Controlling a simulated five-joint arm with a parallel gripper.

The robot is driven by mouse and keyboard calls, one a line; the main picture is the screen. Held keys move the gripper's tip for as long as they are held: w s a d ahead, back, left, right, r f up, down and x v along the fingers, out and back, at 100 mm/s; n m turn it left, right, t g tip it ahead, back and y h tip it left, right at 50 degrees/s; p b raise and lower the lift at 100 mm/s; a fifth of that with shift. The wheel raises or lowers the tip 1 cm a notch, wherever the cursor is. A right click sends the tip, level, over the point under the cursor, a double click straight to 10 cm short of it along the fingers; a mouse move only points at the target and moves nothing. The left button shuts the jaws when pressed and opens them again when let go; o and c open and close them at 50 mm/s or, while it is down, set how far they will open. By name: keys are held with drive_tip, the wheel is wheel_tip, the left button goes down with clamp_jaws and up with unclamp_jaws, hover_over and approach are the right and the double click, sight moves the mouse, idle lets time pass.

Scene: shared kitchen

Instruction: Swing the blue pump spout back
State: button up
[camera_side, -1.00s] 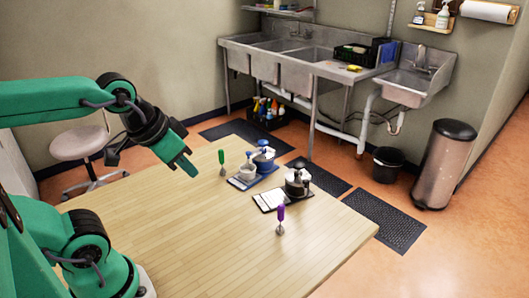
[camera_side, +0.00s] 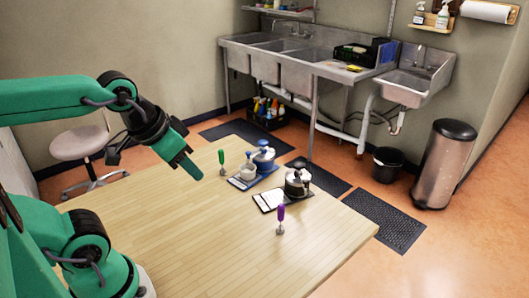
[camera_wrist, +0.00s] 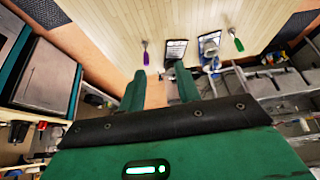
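In the wrist view the blue mat (camera_wrist: 202,40) shows near the table's far edge, and the pump is hard to make out. My gripper (camera_side: 193,169) is in the air above the table, to the left of the pump and apart from it. In the wrist view its two fingers (camera_wrist: 160,82) stand apart with nothing between them.
A second, dark-topped pump (camera_side: 297,182) stands by a black-edged white card (camera_side: 269,200). A green-handled tool (camera_side: 222,162) stands left of the blue pump, and a purple-handled tool (camera_side: 281,218) stands nearer the front. The near and middle tabletop (camera_side: 190,235) is clear.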

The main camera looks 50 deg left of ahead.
drive_tip(key=shift+o, duration=0.2)
drive_tip(key=shift+w+a+r+n, duration=0.2)
drive_tip(key=shift+w+r+n, duration=0.1)
drive_tip(key=shift+w, duration=0.25)
drive_tip(key=n+g, duration=0.6)
drive_tip(key=n, duration=0.7)
hover_over(249, 152)
wheel_tip(249, 152, down, 9)
drive_tip(key=shift+a+r, duration=0.15)
drive_tip(key=shift+r, duration=0.05)
drive_tip(key=shift+f, duration=0.1)
drive_tip(key=shift+f, duration=3.8)
